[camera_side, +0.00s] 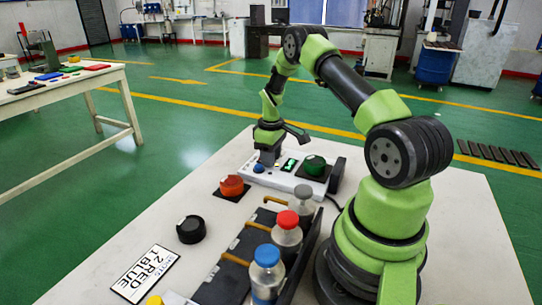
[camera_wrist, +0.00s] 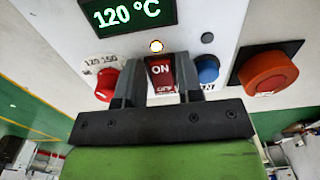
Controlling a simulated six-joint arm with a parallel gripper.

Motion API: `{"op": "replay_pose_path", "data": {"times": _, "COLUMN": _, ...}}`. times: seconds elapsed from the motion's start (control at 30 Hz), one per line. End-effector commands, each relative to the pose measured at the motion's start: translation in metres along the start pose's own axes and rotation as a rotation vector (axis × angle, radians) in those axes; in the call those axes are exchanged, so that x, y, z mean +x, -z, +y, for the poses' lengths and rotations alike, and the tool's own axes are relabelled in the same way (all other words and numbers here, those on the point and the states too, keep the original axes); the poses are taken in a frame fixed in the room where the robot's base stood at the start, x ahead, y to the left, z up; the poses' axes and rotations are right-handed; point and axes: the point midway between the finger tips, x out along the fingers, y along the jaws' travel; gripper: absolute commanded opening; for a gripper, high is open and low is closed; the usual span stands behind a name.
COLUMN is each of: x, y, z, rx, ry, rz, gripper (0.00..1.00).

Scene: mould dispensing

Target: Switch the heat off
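The white heater panel (camera_side: 285,181) lies on the table under my gripper (camera_side: 268,156) in the side view. In the wrist view its red rocker switch (camera_wrist: 160,71), marked ON and OFF, sits between my gripper's fingers (camera_wrist: 158,80). The fingers stand apart on either side of the switch; I cannot tell whether they touch it. The green display (camera_wrist: 127,12) reads 120 °C. A small lamp (camera_wrist: 156,46) above the switch is lit. The switch's lower end is partly hidden by my gripper.
A red dial (camera_wrist: 106,80) is left of the switch and a blue button (camera_wrist: 207,69) right. An orange mould (camera_side: 232,186) and a green one (camera_side: 315,165) sit on black pads. Capped bottles (camera_side: 286,235) stand in a black rack nearby. A black disc (camera_side: 191,229) lies in front.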

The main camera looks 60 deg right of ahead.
Motion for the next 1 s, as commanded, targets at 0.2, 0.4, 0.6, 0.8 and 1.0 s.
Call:
{"op": "replay_pose_path", "data": {"times": 0.2, "x": -0.0003, "y": -0.0001, "z": 0.0, "rx": 0.0, "ry": 0.0, "rz": 0.0, "gripper": 0.0}}
{"op": "replay_pose_path", "data": {"times": 0.4, "x": 0.0, "y": 0.0018, "z": -0.0003, "rx": -0.007, "ry": 0.004, "rz": -0.045, "gripper": 0.0}}
{"op": "replay_pose_path", "data": {"times": 0.6, "x": -0.0012, "y": 0.0052, "z": 0.0, "rx": -0.009, "ry": 0.001, "rz": -0.172, "gripper": 0.0}}
{"op": "replay_pose_path", "data": {"times": 0.8, "x": -0.0019, "y": 0.0072, "z": 0.0007, "rx": -0.012, "ry": -0.001, "rz": -0.289, "gripper": 0.0}}
{"op": "replay_pose_path", "data": {"times": 1.0, "x": -0.0026, "y": 0.0083, "z": 0.0009, "rx": -0.011, "ry": -0.002, "rz": -0.368, "gripper": 0.0}}
